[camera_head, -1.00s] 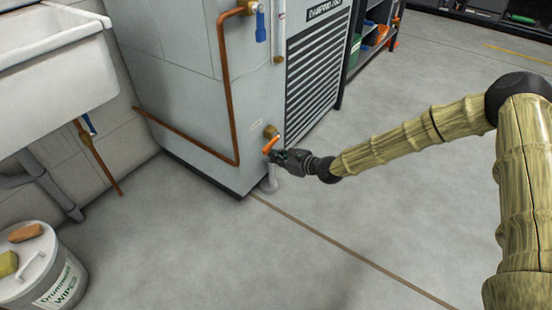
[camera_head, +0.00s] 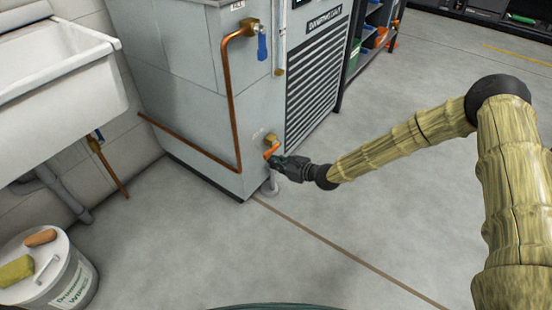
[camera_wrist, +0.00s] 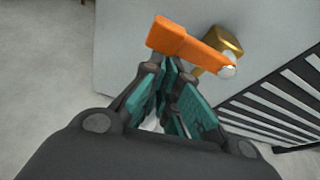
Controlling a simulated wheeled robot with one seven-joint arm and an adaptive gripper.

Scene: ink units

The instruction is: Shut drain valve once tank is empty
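The drain valve is a brass fitting (camera_head: 271,138) low on the grey tank cabinet (camera_head: 195,120), with an orange lever (camera_head: 271,151) slanting down to the left. In the wrist view the orange lever (camera_wrist: 188,42) crosses in front of the brass body (camera_wrist: 224,42). My gripper (camera_head: 279,159) is at the lever's free end. In the wrist view its teal-padded fingers (camera_wrist: 166,64) come together at the lever's lower edge, touching or nearly so; the lever is not between them. A sight tube (camera_head: 281,40) runs up the cabinet's corner; its level is too small to read.
A copper pipe (camera_head: 230,100) runs down to the cabinet's foot, with a blue-handled valve (camera_head: 262,46) above. A white sink (camera_head: 60,75) and a wipes bucket (camera_head: 62,285) stand left. A grey floor drain (camera_head: 269,187) sits below the orange lever. The floor at right is open.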

